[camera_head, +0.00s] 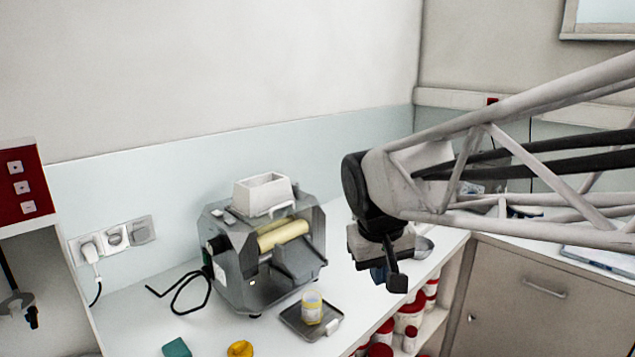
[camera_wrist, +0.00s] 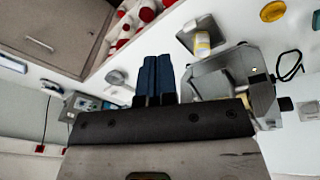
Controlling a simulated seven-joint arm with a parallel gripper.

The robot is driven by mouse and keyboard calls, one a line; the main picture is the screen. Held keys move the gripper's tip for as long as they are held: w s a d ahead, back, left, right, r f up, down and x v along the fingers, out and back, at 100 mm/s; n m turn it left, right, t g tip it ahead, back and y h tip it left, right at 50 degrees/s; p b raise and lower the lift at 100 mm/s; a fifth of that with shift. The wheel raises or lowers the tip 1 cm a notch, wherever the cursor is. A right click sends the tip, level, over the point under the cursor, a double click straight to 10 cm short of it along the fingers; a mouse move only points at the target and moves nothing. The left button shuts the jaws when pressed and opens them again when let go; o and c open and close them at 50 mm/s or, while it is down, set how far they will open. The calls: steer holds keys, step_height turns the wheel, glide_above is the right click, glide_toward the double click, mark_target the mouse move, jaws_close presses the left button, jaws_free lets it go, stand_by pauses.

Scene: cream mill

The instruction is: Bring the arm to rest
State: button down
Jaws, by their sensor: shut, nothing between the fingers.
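My gripper (camera_head: 387,274) hangs from the end of my arm in the head view, in front of the counter's right part and to the right of the mill. In the wrist view its two dark blue fingers (camera_wrist: 157,78) are side by side and touching, with nothing between them. The grey cream mill (camera_head: 262,255) stands on the white counter with yellowish rollers and a white hopper on top. My gripper is apart from it. The mill also shows in the wrist view (camera_wrist: 228,78), right of the fingers.
A jar with a yellow band (camera_head: 312,307) stands on a small dark tray (camera_head: 293,321) before the mill. A teal block (camera_head: 177,348) and a yellow item (camera_head: 240,349) lie at the front left. Red-and-white containers (camera_head: 409,316) fill shelves below the counter. A cable lies left of the mill.

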steer(key=s+d+f+m, duration=0.1)
steer(key=s+d+f, duration=0.1)
steer(key=s, duration=0.3)
steer(key=s+d+f+m, duration=0.1)
steer(key=s+d+f, duration=0.1)
steer(key=s, duration=0.3)
steer(key=s+d+f+y, duration=0.1)
steer(key=s+d+f, duration=0.1)
steer(key=s+d, duration=0.2)
steer(key=shift+s+f+m+t, duration=0.3)
steer(key=shift+s+f+m, duration=0.1)
steer(key=shift+s, duration=0.2)
